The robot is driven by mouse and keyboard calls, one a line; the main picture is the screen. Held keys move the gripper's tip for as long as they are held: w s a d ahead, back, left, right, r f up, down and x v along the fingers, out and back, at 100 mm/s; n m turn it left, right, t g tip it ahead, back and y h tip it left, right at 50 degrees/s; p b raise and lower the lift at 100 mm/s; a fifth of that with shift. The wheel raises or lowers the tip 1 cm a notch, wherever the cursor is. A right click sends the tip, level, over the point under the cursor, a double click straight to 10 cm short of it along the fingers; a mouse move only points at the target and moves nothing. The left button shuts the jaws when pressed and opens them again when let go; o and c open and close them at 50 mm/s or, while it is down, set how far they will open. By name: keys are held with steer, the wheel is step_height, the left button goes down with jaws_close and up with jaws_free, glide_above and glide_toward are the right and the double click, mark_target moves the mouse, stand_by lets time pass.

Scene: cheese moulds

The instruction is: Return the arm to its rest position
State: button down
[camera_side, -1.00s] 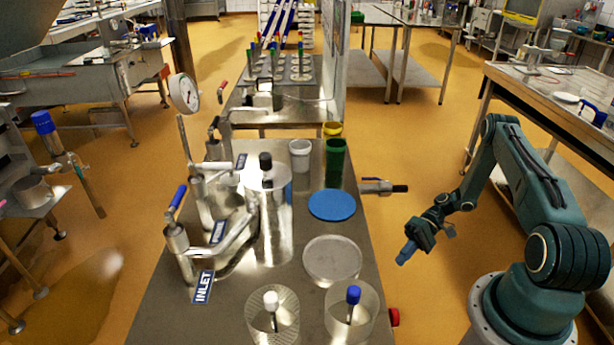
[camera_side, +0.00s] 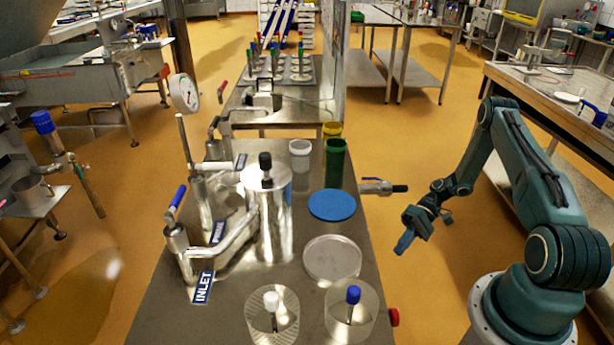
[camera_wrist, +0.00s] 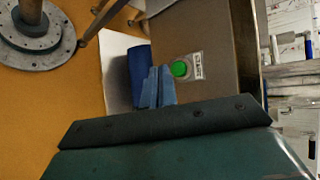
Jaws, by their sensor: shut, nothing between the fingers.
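My gripper (camera_side: 404,243) hangs over the floor to the right of the steel table, clear of everything, with its blue fingers pointing down and slightly left. The fingers are together and hold nothing. In the wrist view the fingertips of my gripper (camera_wrist: 157,75) show side by side. Beyond them are a blue cylindrical thing (camera_wrist: 139,72) and a panel with a green button (camera_wrist: 180,69).
The steel table (camera_side: 215,320) carries a metal vessel (camera_side: 275,215), a blue disc (camera_side: 332,204), a clear disc (camera_side: 332,258), two clear moulds (camera_side: 272,318), and white (camera_side: 300,156) and green (camera_side: 335,162) cups. A valve handle (camera_side: 383,187) juts from its right edge. Open floor surrounds my gripper.

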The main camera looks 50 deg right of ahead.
steer(key=w+a+r+n+h, duration=0.1)
steer(key=w+a+r+h, duration=0.15)
steer(key=r, duration=0.65)
steer(key=w+a+r+n+h, duration=0.1)
steer(key=a+r+h, duration=0.15)
steer(key=r, duration=0.65)
steer(key=w+a+r+n+h, duration=0.1)
steer(key=w+a+r+h, duration=0.15)
steer(key=r, duration=0.65)
steer(key=s+a+r+t+h, duration=0.2)
steer(key=s+a+r, duration=0.2)
steer(key=s+r, duration=0.3)
steer(key=s+a+r+n+t+h, duration=0.1)
steer(key=s+a+r, duration=0.4)
steer(key=s, duration=0.5)
steer(key=shift+s+r+t+h, duration=0.35)
steer(key=shift+r+t+h, duration=0.5)
steer(key=shift+r+t, duration=0.2)
